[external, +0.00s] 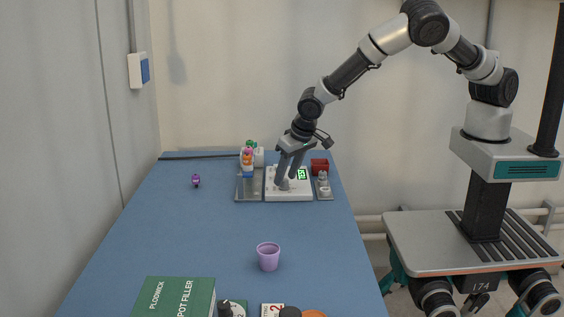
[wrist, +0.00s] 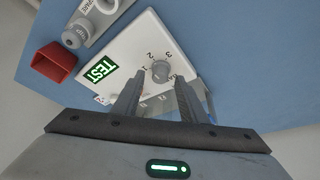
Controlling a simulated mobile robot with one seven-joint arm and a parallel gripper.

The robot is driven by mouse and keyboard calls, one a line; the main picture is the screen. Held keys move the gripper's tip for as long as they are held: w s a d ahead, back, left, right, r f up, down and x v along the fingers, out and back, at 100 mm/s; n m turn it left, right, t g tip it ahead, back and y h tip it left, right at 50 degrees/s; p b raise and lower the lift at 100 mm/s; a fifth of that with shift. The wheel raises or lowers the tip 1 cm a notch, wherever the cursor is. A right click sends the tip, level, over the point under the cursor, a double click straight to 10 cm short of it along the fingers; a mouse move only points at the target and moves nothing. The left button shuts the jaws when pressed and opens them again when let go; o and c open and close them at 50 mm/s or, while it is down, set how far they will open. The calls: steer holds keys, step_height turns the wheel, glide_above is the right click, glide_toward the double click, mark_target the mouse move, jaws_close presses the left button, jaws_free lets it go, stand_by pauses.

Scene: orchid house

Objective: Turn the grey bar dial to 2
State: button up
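The grey bar dial (wrist: 161,70) sits on a white panel (wrist: 128,48) with the numbers 1, 2 and 3 printed around it. I cannot tell which number its pointer faces. My gripper (wrist: 158,80) is open, its two fingers apart. In the wrist view the dial shows between and just past the fingertips, with gaps at both sides. In the external view my gripper (external: 286,181) points down over the white panel (external: 290,194), and the fingers largely hide the dial. I cannot tell how high the fingertips are above it.
Coloured items (external: 247,158) stand left of the panel. A purple cup (external: 268,256) stands nearer on the blue table (external: 180,235).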

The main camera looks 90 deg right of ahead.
steer(key=v, duration=1.6)
steer(key=shift+r, duration=0.2)
steer(key=shift+s, duration=0.1)
steer(key=s+r+n+t+y+p, duration=0.1)
steer(key=s+r+n, duration=0.2)
steer(key=s+r, duration=0.3)
steer(key=s+r+n+y, duration=0.1)
steer(key=s+r+n, duration=0.2)
steer(key=s+r, duration=0.4)
steer(key=s+r+n+t+y+p, duration=0.1)
steer(key=s+r+n, duration=0.2)
steer(key=s, duration=1.4)
step_height(320, 180, up, 4)
steer(key=shift+s+d+r+t+p, duration=0.15)
steer(key=shift+s+d+t+p, duration=0.1)
steer(key=shift+d+t+p, duration=0.1)
